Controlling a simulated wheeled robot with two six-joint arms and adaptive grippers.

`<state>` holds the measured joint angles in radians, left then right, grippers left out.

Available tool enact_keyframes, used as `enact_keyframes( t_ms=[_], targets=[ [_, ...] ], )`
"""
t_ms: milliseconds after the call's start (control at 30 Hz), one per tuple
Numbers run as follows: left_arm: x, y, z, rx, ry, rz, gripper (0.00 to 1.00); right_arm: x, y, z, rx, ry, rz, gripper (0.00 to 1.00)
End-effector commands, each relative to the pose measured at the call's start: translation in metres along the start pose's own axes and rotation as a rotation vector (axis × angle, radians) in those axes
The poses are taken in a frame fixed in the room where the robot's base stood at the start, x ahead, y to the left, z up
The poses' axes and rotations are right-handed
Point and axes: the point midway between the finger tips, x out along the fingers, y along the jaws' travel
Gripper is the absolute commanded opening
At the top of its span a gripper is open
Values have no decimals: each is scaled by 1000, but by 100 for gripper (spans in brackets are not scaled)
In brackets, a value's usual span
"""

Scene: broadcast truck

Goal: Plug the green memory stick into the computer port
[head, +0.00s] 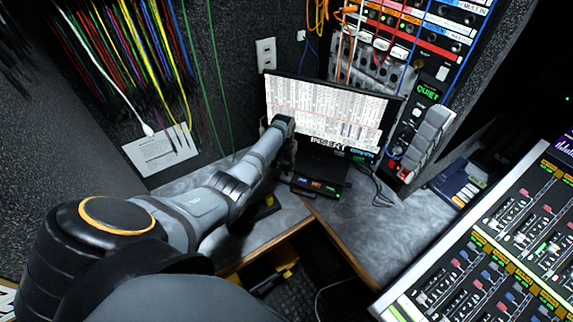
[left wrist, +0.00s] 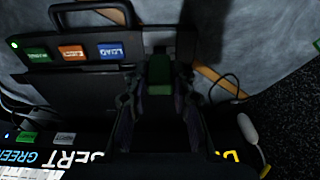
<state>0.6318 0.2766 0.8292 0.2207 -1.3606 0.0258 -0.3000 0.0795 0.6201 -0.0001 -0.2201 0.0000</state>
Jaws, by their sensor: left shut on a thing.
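The green memory stick (left wrist: 160,76) is between the fingers of my left gripper (left wrist: 160,95) in the left wrist view, and the gripper is shut on it. In the head view my left gripper (head: 287,152) is in front of the left part of the computer screen (head: 325,113), and the stick cannot be made out there. The screen reads "INSERT GREEN"; it also shows upside down in the left wrist view (left wrist: 40,162). I cannot make out the port opening or whether the stick touches it. My right gripper is not in view.
A mixing console (head: 500,250) fills the lower right. The desk's middle is clear.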

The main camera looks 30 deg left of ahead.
Motion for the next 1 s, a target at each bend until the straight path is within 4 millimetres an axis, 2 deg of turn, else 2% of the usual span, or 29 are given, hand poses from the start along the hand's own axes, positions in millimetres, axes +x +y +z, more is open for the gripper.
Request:
enact_keyframes(
  t_ms=[967,1000],
  targets=[
    [25,0,3,0,1,0,7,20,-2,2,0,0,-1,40],
    [24,0,3,0,1,0,29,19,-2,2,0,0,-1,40]
  ],
)
